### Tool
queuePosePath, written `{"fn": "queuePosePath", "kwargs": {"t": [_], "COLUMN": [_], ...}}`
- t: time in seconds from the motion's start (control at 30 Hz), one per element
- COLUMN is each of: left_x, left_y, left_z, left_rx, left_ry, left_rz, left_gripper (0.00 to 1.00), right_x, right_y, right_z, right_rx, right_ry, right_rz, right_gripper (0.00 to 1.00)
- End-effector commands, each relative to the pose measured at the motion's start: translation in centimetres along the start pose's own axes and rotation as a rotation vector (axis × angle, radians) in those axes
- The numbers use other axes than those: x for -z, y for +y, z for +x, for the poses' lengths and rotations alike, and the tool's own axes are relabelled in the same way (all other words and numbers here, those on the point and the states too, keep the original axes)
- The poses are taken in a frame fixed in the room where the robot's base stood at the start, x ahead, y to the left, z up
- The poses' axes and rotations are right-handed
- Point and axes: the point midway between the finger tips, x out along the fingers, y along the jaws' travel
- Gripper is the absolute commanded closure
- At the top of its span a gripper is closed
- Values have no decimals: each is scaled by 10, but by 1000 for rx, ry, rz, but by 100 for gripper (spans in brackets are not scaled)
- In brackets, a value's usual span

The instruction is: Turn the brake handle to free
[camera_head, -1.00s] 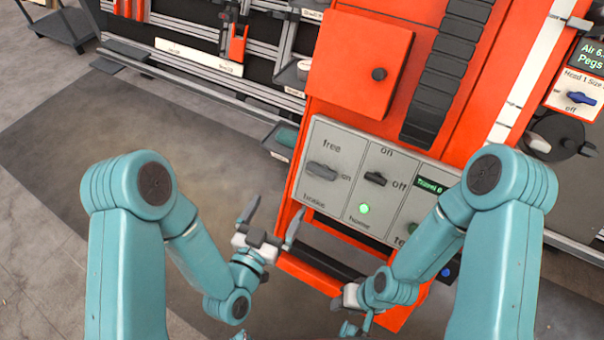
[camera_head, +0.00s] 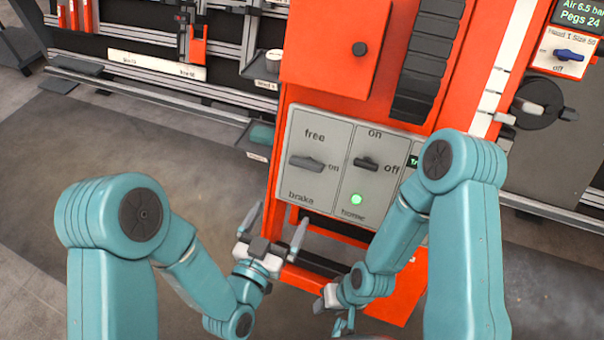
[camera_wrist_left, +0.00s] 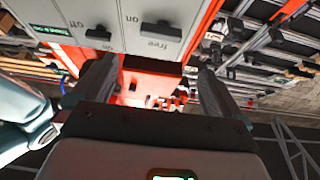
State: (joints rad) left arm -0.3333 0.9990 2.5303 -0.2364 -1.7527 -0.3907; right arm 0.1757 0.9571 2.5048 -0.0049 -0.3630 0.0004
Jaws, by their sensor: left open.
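The brake handle (camera_head: 307,162) is a dark grey lever on the left plate of a grey panel. It lies roughly level, its right end towards the "on" mark; "free" is printed above it and "brake" below. My left gripper (camera_head: 275,223) is open and empty, below and left of the handle and apart from it. In the left wrist view the handle (camera_wrist_left: 161,29) shows beyond the spread fingers (camera_wrist_left: 152,78), near the upside-down "free" label. My right gripper (camera_head: 333,312) is low in front of the machine; its finger gap is unclear.
A second switch (camera_head: 367,162) with on/off marks and a lit green lamp (camera_head: 357,199) sit right of the handle. An orange box door (camera_head: 335,45) with a black knob juts above the panel. Racks stand behind left; the floor at left is clear.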

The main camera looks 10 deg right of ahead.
Motion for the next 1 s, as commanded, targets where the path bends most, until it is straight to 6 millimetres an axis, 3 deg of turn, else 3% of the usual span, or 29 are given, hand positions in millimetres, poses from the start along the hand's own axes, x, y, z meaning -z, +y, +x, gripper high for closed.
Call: {"fn": "queuePosePath", "kwargs": {"t": [0.03,0.17,0.27,0.6,0.8,1.0], "left_x": [-9,-8,3,1,0,1], "left_y": [0,-1,-3,-4,-4,-5], "left_z": [5,14,38,116,142,149], "left_rx": [1,5,7,7,6,6], "left_ry": [8,10,5,2,2,1], "left_rz": [3,-5,-6,-7,-8,-8], "left_gripper": [0,0,0,0,0,0], "right_x": [0,1,0,0,0,0], "right_y": [7,16,11,11,11,11], "right_z": [20,44,30,30,30,31], "right_rx": [0,0,0,0,0,0], "right_ry": [0,-1,-1,0,0,0], "right_rz": [0,0,0,0,0,0], "right_gripper": [57,57,57,57,57,57]}}
